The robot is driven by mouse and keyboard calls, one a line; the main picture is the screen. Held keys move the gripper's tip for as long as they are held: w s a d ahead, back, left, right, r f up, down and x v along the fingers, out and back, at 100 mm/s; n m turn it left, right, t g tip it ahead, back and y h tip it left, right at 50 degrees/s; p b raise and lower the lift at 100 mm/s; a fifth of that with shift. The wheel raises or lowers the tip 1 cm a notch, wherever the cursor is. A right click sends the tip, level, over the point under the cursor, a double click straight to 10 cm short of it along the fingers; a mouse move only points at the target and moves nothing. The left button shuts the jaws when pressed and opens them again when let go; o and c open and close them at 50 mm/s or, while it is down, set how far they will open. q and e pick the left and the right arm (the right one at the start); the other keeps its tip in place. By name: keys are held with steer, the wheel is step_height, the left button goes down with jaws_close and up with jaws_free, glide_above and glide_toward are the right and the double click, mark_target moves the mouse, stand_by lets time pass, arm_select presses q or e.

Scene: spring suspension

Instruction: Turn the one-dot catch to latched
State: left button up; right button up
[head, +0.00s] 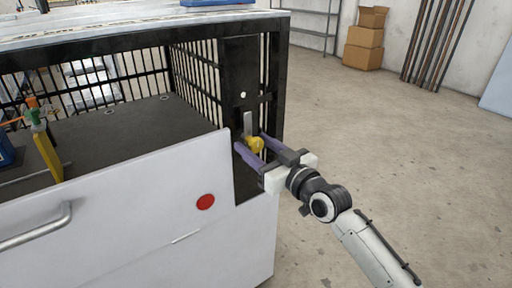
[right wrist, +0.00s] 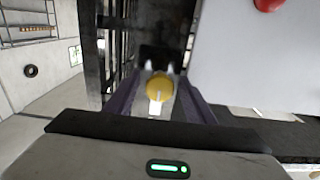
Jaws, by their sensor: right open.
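The catch is a yellow knob (head: 255,144) with a grey upright plate (head: 247,122) at it, on a black post panel (head: 240,75). One white dot (head: 243,95) is on the panel above it. In the right wrist view the yellow knob (right wrist: 159,85) carries a pale pointer (right wrist: 157,104) pointing toward the bottom of the picture. My right gripper (head: 250,141) is open, its purple fingers on either side of the knob. Gaps show between knob and fingers in the right wrist view, so contact cannot be confirmed. My left gripper is not in view.
A white front panel (head: 130,200) with a red disc (head: 206,202) and a bar handle (head: 35,228) stands left of the catch. Black cage bars (head: 195,85) are behind. A yellow, green and orange item (head: 45,150) stands on the dark deck (head: 130,125).

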steer(key=shift+c, duration=0.2)
jaws_close()
